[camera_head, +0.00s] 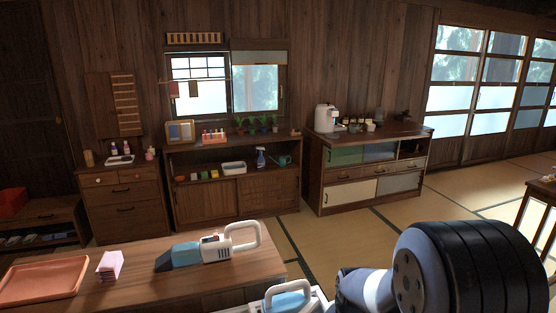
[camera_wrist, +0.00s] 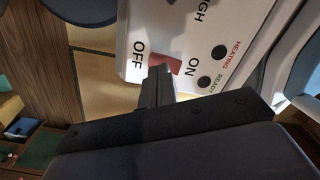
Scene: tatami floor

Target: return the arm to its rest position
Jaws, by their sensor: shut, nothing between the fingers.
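My gripper (camera_wrist: 158,78) shows in the wrist view as dark fingers shut together with nothing between them. The tips are right beside a red switch (camera_wrist: 166,66) between the words OFF and ON on a white appliance panel (camera_wrist: 140,22). I cannot tell whether they touch it. In the head view my arm (camera_head: 455,270) reaches in at the lower right, bent and dark, and its gripper is hidden. A white and blue appliance (camera_head: 288,297) is partly cut off at the bottom edge beside the arm.
Cabinets line the far wall, with a coffee machine (camera_head: 325,118) on the right one. Open tatami floor (camera_head: 340,235) lies between.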

